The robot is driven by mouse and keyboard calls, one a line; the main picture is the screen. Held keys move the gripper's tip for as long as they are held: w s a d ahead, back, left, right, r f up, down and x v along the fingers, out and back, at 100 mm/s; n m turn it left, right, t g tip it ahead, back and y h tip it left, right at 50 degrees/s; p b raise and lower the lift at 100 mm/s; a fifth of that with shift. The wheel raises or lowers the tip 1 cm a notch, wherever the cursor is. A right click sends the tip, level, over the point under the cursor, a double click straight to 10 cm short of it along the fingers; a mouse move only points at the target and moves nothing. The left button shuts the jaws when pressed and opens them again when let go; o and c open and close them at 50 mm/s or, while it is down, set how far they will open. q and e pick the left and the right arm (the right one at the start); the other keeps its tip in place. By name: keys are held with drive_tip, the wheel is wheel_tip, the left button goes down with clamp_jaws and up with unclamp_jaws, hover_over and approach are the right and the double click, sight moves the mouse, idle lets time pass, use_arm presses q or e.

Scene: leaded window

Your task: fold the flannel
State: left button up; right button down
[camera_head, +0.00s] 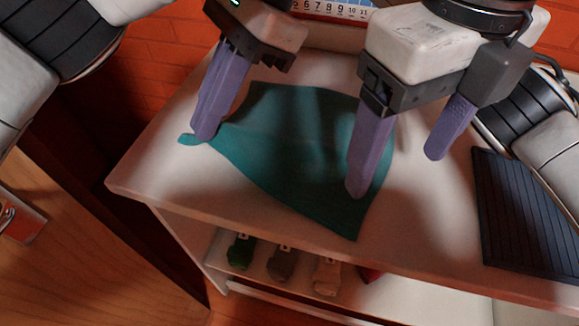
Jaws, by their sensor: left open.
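The flannel (283,150) is a teal cloth spread on a white tabletop, with soft wrinkles and a corner toward the front. A narrow end of it (187,139) pokes out on the left. My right gripper (204,134) points down at that left end. Its fingers look closed together with the cloth pinched between them. My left gripper (396,173) is open over the flannel's right side. One finger is in front of the cloth and the other is over bare tabletop to the right. The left gripper's finger hides part of the flannel's right edge.
The white table (155,165) has a shelf below with several small toy cars (282,262). A dark ribbed panel (525,215) lies at the right of the tabletop. A calendar (333,9) stands at the back. The table's front edge is close to the flannel.

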use_arm(q)
wheel_tip(320, 180, up, 12)
drive_tip(key=p, duration=0.1)
use_arm(e)
drive_tip(key=shift+r, duration=0.6)
drive_tip(key=c, duration=0.6)
unclamp_jaws()
drive_tip(key=shift+c, duration=0.2)
use_arm(q)
wheel_tip(320, 180, up, 12)
drive_tip(key=p, duration=1.2)
use_arm(e)
wheel_tip(320, 180, up, 6)
drive_tip(key=w+d+t+h, duration=0.1)
drive_tip(key=t+h, duration=0.1)
drive_tip(key=h, duration=0.1)
drive_tip(key=shift+d+h, duration=0.35)
drive_tip(key=shift+h, duration=0.05)
use_arm(q)
drive_tip(key=shift+r, duration=0.1)
drive_tip(key=shift+w+d, duration=0.25)
drive_tip(key=shift+d, duration=0.1)
use_arm(e)
drive_tip(key=s+v, duration=0.1)
drive_tip(key=v, duration=0.7)
drive_tip(key=shift+w, duration=0.35)
